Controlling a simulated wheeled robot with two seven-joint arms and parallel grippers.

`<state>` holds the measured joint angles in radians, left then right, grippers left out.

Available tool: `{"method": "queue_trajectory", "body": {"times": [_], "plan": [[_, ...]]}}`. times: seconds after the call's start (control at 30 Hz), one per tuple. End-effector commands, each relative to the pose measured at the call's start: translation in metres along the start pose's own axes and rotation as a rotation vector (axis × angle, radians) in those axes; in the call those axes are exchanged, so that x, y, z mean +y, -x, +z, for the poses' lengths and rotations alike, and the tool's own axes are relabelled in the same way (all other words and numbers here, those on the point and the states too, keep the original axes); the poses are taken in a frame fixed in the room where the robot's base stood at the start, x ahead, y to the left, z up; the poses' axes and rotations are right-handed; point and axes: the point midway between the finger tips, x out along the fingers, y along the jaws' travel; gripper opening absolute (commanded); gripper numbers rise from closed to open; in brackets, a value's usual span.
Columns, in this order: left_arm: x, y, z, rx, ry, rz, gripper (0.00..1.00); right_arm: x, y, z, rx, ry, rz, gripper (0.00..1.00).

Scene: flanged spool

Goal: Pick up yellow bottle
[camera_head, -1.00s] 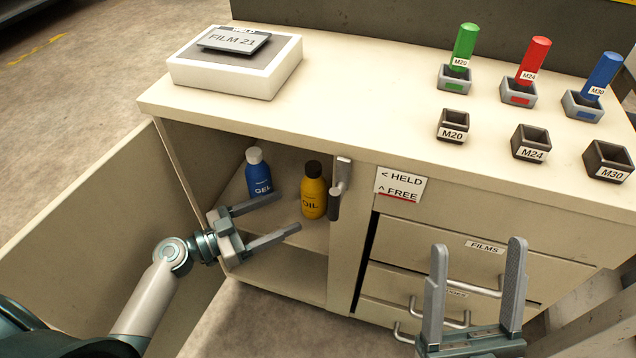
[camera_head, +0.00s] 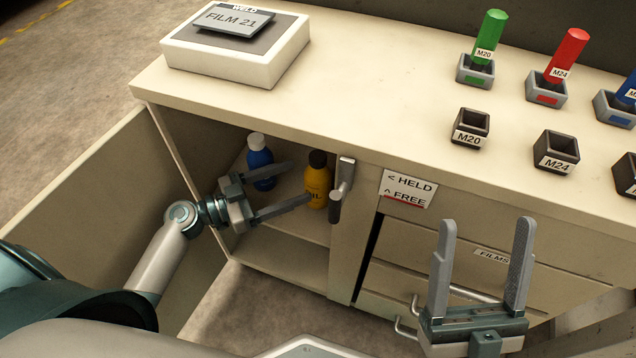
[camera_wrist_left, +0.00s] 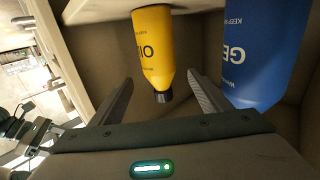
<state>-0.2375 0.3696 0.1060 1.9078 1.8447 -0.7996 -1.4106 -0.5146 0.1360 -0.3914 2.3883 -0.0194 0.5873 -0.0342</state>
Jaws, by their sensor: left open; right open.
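The yellow bottle (camera_head: 317,181) with a black cap stands upright on the shelf inside the open cabinet. My left gripper (camera_head: 299,182) is open, its fingers reaching into the cabinet toward it. In the head view one fingertip overlaps the bottle's label. In the left wrist view the yellow bottle (camera_wrist_left: 154,45) appears upside down, beyond and between the open fingers (camera_wrist_left: 160,88). I cannot tell whether a finger touches it. My right gripper (camera_head: 487,232) is open and empty in front of the drawers.
A blue bottle (camera_head: 259,158) with a white cap stands left of the yellow one, close to my other left finger; it also shows in the left wrist view (camera_wrist_left: 264,50). The cabinet door (camera_head: 75,195) is open at left.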

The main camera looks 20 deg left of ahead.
Motion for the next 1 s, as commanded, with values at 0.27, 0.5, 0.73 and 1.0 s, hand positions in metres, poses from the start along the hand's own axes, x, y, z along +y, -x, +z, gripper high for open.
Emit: {"method": "queue_trajectory", "body": {"times": [0.27, 0.5, 0.73, 1.0], "plan": [[0.0, -0.02, 0.0, 0.0, 0.0, 0.0, 0.7, -0.001, -0.001, 0.002, -0.016, -0.001, -0.001, 0.7], [0.0, -0.02, 0.0, 0.0, 0.0, 0.0, 0.7, -0.002, 0.001, 0.004, -0.025, -0.005, -0.001, 0.7], [0.0, -0.033, 0.001, 0.002, 0.0, 0.001, 0.7, -0.003, 0.0, 0.004, -0.033, -0.005, -0.001, 0.7], [0.0, -0.065, 0.004, 0.001, 0.0, 0.001, 0.7, -0.006, 0.004, 0.01, -0.08, -0.013, 0.001, 0.7]]}}
